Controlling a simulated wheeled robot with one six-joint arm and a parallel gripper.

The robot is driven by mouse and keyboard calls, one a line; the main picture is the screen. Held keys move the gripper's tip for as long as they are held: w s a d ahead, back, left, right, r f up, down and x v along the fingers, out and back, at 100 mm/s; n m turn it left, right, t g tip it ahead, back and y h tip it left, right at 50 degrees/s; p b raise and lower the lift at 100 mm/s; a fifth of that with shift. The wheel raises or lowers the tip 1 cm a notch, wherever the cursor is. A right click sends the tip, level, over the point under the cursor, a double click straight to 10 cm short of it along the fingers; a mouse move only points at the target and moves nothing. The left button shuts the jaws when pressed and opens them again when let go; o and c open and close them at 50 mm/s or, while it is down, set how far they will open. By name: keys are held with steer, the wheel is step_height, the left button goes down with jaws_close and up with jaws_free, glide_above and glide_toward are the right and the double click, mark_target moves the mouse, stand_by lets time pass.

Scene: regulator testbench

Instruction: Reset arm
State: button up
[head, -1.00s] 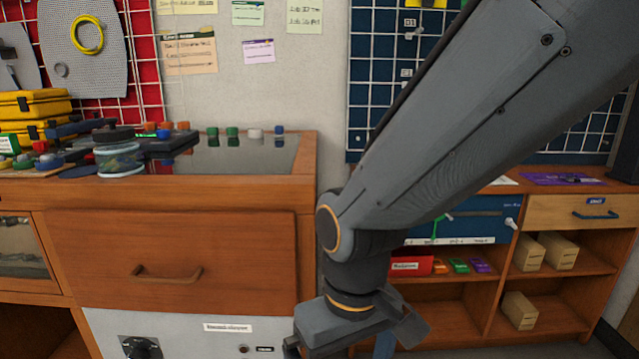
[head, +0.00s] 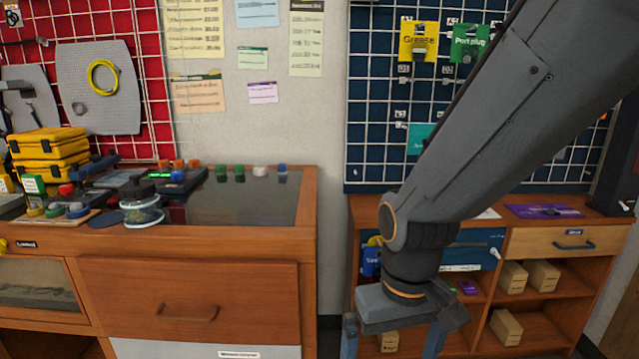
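My gripper (head: 392,350) hangs from my arm at the lower middle right of the head view, pointing down in front of the right-hand shelf unit. Its two blue-grey fingers are spread well apart, and the tips run out of the bottom of the picture. My arm crosses the upper right and hides part of the blue grid panel and the shelf unit.
A wooden bench (head: 190,295) with a dark glossy top stands at left, holding a round clear jar (head: 144,213), coloured knobs and yellow cases (head: 48,150). The shelf unit (head: 590,240) at right holds wooden blocks (head: 541,275). A gap separates bench and shelf unit.

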steer(key=s+d+r+m+p, duration=0.1)
steer(key=d+r+m+p, duration=0.1)
steer(key=d+r+p, duration=0.6)
steer(key=shift+s+r+m+p, duration=0.35)
steer(key=shift+r+p, duration=0.5)
steer(key=shift+p, duration=0.15)
